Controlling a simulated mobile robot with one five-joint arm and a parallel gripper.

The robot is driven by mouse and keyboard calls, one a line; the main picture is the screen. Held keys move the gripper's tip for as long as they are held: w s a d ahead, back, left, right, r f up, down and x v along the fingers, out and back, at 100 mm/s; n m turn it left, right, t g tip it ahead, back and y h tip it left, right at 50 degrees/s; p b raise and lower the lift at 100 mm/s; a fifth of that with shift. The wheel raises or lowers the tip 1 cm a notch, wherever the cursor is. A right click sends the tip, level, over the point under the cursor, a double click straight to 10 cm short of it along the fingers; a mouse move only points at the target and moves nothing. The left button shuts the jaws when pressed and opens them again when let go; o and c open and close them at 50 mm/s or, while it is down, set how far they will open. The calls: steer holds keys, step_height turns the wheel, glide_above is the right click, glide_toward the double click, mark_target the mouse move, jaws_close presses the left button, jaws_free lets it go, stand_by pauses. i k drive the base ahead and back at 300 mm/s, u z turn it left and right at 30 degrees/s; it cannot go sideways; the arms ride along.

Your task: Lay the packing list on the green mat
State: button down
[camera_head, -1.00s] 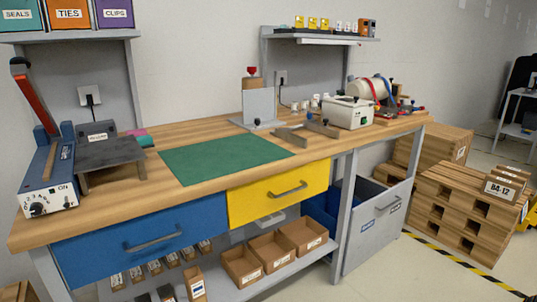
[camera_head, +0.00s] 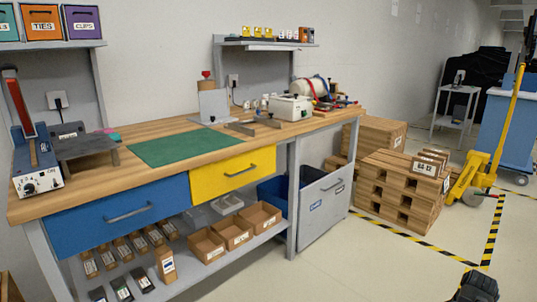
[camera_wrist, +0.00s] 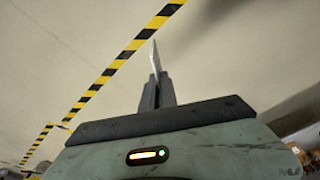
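The green mat (camera_head: 185,147) lies flat and bare on the wooden workbench (camera_head: 75,193), in the left half of the head view. In the wrist view, the two dark fingers of my gripper (camera_wrist: 157,82) are close together around a thin pale sheet seen nearly edge-on, which I take to be the packing list (camera_wrist: 154,56). Its face and any print are hidden. The gripper is over bare floor, away from the bench. A dark part at the head view's bottom right edge seems to be my arm.
A sealer (camera_head: 38,165) stands left of the mat; a grey upright plate (camera_head: 213,105) and metal brackets (camera_head: 253,127) stand behind and right. Wooden pallets (camera_head: 402,190) and a yellow pallet truck (camera_head: 474,178) are at right. Floor in front is clear.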

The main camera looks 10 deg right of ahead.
mark_target(162, 149)
steer(key=u, duration=1.6)
steer(key=i, duration=1.05)
steer(key=z, duration=0.05)
